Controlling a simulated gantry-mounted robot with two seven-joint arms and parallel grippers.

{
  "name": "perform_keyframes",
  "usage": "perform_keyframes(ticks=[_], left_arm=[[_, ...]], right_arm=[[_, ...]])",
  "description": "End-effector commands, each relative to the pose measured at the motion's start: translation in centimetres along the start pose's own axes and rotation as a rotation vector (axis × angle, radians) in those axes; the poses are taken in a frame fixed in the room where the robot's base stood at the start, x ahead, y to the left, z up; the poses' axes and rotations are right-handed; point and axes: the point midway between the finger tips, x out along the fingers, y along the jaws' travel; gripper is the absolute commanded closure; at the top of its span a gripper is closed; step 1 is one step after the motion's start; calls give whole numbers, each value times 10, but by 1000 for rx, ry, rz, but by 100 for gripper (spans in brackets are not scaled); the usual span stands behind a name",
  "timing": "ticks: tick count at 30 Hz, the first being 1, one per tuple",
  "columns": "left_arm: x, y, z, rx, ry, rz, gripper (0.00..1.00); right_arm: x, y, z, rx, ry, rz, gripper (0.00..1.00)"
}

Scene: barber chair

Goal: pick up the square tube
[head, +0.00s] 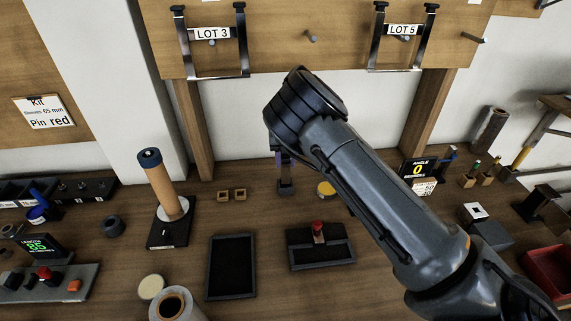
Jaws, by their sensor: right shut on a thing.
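My right arm comes in from the lower right and crosses the middle of the head view. Its gripper (285,180) points down above the bench behind the two black trays, largely hidden by my own wrist. It is shut on a small dark grey squared piece (286,188), which I take to be the square tube. The piece is near the bench top; I cannot tell whether it touches it. My left gripper is not in view.
A tan cylinder (161,185) stands upright further left. A flat black tray (231,267) lies in front. The wall board (310,50) rises behind.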

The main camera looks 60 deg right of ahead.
Motion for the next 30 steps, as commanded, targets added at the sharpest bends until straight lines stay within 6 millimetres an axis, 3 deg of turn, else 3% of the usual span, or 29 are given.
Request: perform_keyframes(ticks=[7,18,30], left_arm=[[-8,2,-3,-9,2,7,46],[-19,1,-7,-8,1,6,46],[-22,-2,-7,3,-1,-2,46]], right_arm=[[-21,-24,-10,3,-1,0,100],[-58,-82,-36,2,-1,-1,100],[-73,-106,-47,-1,-1,0,100]])
